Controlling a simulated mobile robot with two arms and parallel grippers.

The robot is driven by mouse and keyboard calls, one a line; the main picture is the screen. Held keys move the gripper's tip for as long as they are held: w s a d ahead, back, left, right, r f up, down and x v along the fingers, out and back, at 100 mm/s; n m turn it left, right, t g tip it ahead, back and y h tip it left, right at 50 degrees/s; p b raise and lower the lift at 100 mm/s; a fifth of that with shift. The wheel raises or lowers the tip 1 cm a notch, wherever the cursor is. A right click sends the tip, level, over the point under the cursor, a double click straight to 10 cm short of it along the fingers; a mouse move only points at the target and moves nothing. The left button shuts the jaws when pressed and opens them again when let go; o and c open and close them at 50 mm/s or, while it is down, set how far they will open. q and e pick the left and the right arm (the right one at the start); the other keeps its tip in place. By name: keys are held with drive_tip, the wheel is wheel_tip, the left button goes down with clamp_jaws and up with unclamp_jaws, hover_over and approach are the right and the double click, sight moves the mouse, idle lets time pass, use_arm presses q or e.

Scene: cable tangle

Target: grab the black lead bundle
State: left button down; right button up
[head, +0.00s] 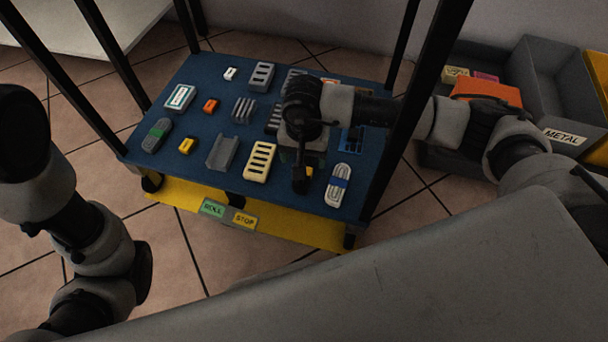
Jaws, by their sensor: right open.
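My right gripper (300,185) reaches in from the right over the blue shelf top (205,78) and points down near its front edge. It is open. I cannot make out a separate black lead bundle; the dark gripper and arm cover part of the shelf, and dark shapes there blend together. A white lead bundle (335,198) with a blue band lies just right of the gripper. My left arm stands at the left of the view, away from the shelf, and its gripper does not show.
A cream slotted block (259,161) and a grey channel piece (222,152) lie left of the gripper, among several small parts. Black posts (420,110) rise at the shelf's corners. A grey bin marked METAL (563,136) stands at the right.

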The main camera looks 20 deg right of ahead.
drive_tip(key=shift+f, duration=0.55)
drive_tip(key=f+b, duration=0.5)
drive_tip(key=shift+w+f, duration=0.1)
drive_tip(key=shift+w, duration=0.1)
drive_tip(key=c, duration=1)
drive_tip(key=shift+c, duration=0.2)
